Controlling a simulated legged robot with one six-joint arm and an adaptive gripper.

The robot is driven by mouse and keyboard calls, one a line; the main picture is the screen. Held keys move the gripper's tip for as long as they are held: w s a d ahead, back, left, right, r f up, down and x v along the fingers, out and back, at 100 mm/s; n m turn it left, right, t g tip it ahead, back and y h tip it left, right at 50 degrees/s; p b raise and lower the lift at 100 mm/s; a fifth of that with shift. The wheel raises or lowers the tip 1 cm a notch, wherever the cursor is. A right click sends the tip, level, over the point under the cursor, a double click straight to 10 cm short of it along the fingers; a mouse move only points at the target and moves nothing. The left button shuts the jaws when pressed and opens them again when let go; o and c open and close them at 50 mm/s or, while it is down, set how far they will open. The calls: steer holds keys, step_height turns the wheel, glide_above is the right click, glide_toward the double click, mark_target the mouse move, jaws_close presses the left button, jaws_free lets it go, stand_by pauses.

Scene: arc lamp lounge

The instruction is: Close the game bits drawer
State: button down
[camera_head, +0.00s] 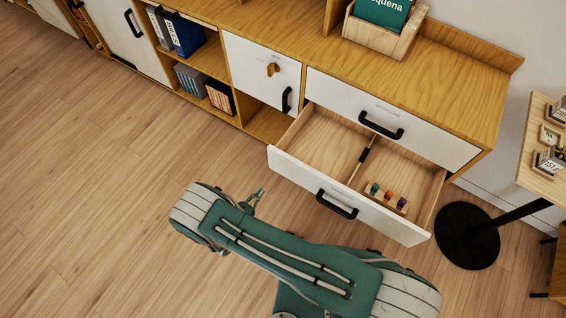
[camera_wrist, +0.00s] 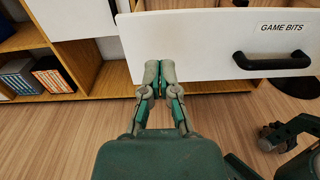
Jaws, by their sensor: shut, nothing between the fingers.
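The game bits drawer (camera_head: 345,198) is the lower right drawer of a wooden cabinet and is pulled well out. Its white front carries a black handle (camera_head: 337,205) and, in the wrist view, a "GAME BITS" label (camera_wrist: 281,27). Inside, several small coloured pieces (camera_head: 388,196) lie in the right compartment; the left looks empty. My gripper (camera_head: 259,193) is shut and empty, near the left end of the drawer front. In the wrist view its fingertips (camera_wrist: 160,68) overlap the lower left of the white front (camera_wrist: 185,40), left of the handle. I cannot tell whether they touch it.
A closed drawer (camera_head: 395,118) sits directly above. Left of it are a white door with a handle (camera_head: 262,70) and open shelves with boxes (camera_head: 219,95). The wooden floor on the left is clear.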

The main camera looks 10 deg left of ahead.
mark_target(285, 158)
steer(key=x, duration=1.3)
steer(key=shift+w+d+f, duration=0.1)
steer(key=shift+w+f, duration=0.15)
steer(key=shift+w, duration=0.15)
